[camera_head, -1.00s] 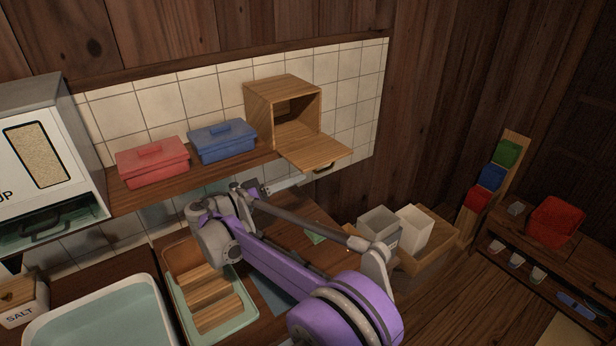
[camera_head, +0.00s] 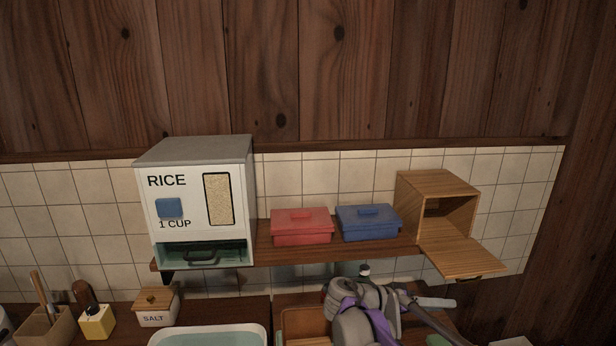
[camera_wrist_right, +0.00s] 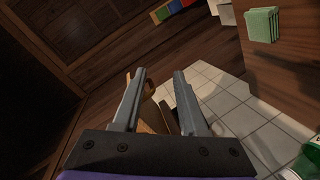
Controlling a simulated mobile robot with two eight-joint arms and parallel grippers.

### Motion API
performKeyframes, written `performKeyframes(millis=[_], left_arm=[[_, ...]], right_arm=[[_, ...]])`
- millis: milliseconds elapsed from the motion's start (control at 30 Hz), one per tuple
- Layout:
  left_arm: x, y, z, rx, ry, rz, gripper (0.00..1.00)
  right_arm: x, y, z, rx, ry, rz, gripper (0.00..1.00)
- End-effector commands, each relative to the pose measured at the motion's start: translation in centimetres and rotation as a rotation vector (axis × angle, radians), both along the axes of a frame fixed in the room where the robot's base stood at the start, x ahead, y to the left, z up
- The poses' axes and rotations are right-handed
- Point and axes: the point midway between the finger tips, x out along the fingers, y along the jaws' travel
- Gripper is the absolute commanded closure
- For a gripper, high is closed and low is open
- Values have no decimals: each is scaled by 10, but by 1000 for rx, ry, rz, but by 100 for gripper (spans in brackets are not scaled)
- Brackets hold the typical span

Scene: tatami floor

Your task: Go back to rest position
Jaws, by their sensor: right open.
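My right gripper (camera_wrist_right: 159,73) is open and empty in the right wrist view, its two grey fingers apart. In the head view my purple and grey right arm is at the bottom right, below the shelf; its fingers are hard to make out there. The wooden box (camera_head: 437,186) stands at the shelf's right end with its front door (camera_head: 462,258) hanging open. My left gripper is not in view.
The wall shelf (camera_head: 290,254) holds a rice dispenser (camera_head: 150,240), a red lidded box (camera_head: 302,229) and a blue lidded box (camera_head: 368,226). Below are a salt box (camera_head: 155,318) and a pale tub (camera_head: 262,334). A tiled surface (camera_wrist_right: 225,115) shows in the wrist view.

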Motion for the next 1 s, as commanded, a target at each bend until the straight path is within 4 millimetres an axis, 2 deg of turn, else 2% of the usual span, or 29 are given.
performKeyframes(millis=[33,100,267,400,600,800,1000], left_arm=[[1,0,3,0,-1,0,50],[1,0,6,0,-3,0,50],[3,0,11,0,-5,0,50],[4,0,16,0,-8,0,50],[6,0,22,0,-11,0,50],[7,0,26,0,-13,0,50],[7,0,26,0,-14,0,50]], right_arm=[[-21,-6,-5,79,46,23,58],[-47,-7,-19,200,111,71,58],[-108,6,-55,464,212,201,58],[-160,32,-86,680,240,337,58],[-221,79,-124,931,191,536,58],[-252,111,-145,1061,111,663,58],[-258,119,-149,1092,83,697,58]])
